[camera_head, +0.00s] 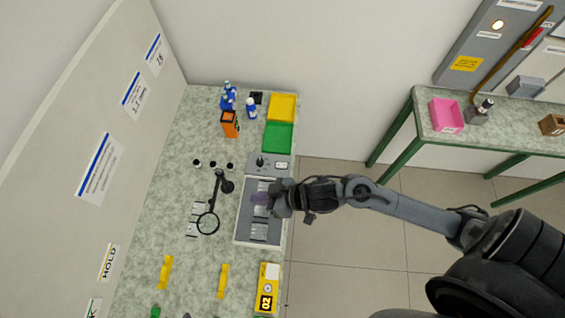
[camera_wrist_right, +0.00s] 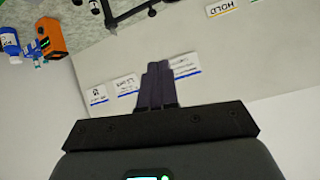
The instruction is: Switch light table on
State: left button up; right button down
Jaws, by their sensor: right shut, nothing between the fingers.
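A flat grey framed panel (camera_head: 241,228), which looks like the light table, lies near the bench's right edge. Pale plates (camera_head: 259,232) lie on it. I cannot tell whether it is lit, and I cannot make out a switch on it. My right gripper (camera_head: 260,199) reaches in from the right over the panel's middle and hides part of it. Its dark purple fingers also show in the right wrist view (camera_wrist_right: 157,84), shut together with nothing between them. I cannot tell whether they touch the panel. My left gripper is not in view.
A grey box with a black knob (camera_head: 261,161) adjoins the panel's far side. Green (camera_head: 278,138) and yellow (camera_head: 283,107) trays lie beyond. A magnifier (camera_head: 208,223) stands left of the panel. A yellow device (camera_head: 267,287) lies nearer. An orange box (camera_head: 230,124) stands farther back.

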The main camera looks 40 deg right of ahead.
jog(key=w+d+f+n+g+b, duration=0.3)
jog(key=w+d+f+b, duration=0.1)
jog(key=d+f+b, duration=0.8)
pick_arm(q)
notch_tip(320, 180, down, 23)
jog(key=b, duration=0.8)
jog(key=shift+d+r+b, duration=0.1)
jog(key=shift+b, duration=0.25)
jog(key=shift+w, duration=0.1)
pick_arm(e)
jog(key=w+d+h, duration=0.2)
jog(key=w+d, duration=0.2)
jog(key=d, duration=0.9)
jog(key=shift+d+f, duration=0.35)
jog(key=shift+d, duration=0.05)
jog(key=shift+f, duration=0.1)
